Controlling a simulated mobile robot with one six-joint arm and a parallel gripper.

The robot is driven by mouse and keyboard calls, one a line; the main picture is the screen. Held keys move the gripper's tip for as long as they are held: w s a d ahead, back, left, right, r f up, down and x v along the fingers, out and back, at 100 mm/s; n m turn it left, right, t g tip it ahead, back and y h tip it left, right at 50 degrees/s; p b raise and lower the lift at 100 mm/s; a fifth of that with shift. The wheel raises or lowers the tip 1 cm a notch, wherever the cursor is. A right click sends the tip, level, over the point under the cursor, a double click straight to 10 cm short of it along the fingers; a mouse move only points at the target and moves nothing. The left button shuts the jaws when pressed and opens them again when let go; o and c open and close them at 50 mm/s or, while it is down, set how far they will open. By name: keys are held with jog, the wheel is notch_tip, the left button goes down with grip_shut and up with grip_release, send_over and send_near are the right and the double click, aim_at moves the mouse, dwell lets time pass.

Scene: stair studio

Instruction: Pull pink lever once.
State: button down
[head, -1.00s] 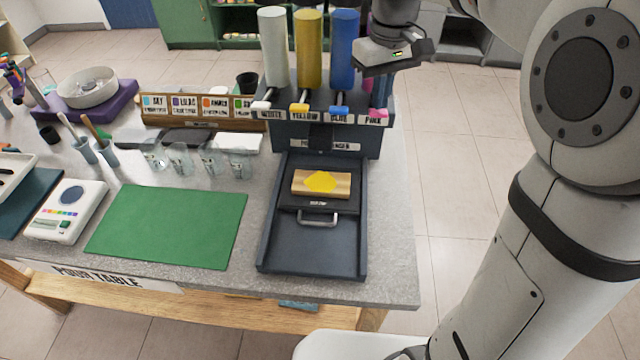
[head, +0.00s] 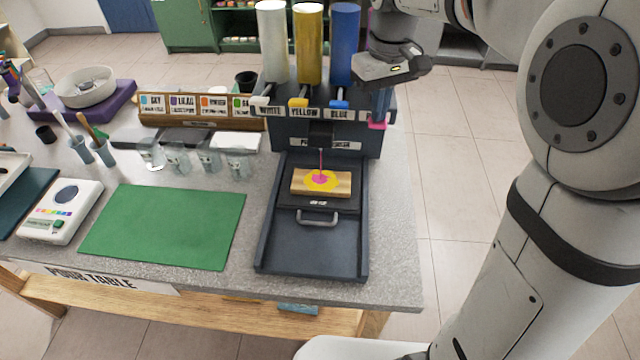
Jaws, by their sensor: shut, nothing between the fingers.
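The pink lever (head: 377,125) is at the right end of the dispenser's (head: 325,135) lever row, and its tip sits lower than the white, yellow and blue ones. My gripper (head: 381,112) is shut, with its fingers pointing down right at the pink lever's tip; contact is hard to make out. A thin pink stream (head: 321,162) falls from the dispenser onto a wooden block (head: 341,188), making a pink spot inside a yellow patch. The pink cylinder is mostly hidden behind my wrist.
White (head: 272,45), yellow (head: 308,45) and blue (head: 344,45) cylinders stand close left of my gripper. A green mat (head: 162,226), several clear cups (head: 194,160) and a scale (head: 62,210) lie left. The floor right of the table is clear.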

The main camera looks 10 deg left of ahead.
jog(key=shift+f+b, duration=0.3)
jog(key=shift+f, duration=0.4)
jog(key=shift+r, duration=0.2)
jog(key=shift+r+p, duration=2.55)
jog(key=shift+r, duration=0.35)
jog(key=shift+r, duration=0.1)
notch_tip(320, 180, up, 6)
jog(key=p, duration=0.5)
